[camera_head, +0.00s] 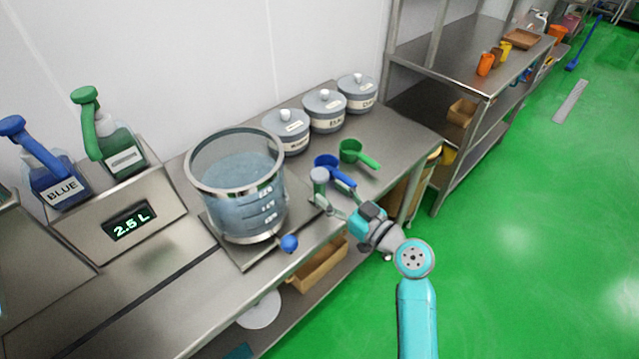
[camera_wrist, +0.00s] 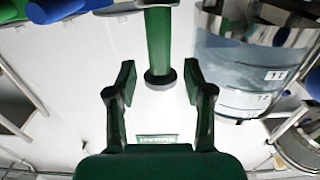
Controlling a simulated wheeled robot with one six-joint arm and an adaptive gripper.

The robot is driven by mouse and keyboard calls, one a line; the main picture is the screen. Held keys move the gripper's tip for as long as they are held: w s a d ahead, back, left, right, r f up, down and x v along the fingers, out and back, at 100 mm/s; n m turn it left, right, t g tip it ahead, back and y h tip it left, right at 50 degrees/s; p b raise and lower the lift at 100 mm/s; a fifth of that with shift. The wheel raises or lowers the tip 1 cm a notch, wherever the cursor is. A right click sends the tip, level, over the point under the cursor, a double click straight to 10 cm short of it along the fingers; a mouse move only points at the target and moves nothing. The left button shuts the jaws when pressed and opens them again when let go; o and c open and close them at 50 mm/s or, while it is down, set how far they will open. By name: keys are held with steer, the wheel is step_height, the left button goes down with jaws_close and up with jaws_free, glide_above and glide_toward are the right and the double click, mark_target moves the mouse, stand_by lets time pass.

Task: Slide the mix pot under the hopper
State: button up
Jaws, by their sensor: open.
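The mix pot (camera_head: 236,175) is a large clear round vessel with a steel rim and level marks, holding pale liquid. It stands upright on a square metal plate (camera_head: 248,256) on the bench, and a blue knob (camera_head: 289,243) sits low on its front. My gripper (camera_head: 338,197) is right of the pot, above the bench's front edge. In the wrist view my gripper (camera_wrist: 159,76) is open, with a green post ending in a dark disc (camera_wrist: 159,78) showing between its fingers. I cannot tell whether they touch. The pot (camera_wrist: 240,80) is to the right there. I cannot make out a hopper.
A display box (camera_head: 130,221) reads 2.5 L, with blue (camera_head: 58,180) and green (camera_head: 115,150) pump bottles on it. Lidded canisters (camera_head: 325,110), a blue scoop (camera_head: 333,172) and a green scoop (camera_head: 355,152) stand behind my gripper. Open green floor (camera_head: 520,240) lies right.

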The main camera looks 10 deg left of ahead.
mark_target(323, 188)
steer(key=shift+x, duration=2.45)
jaws_close()
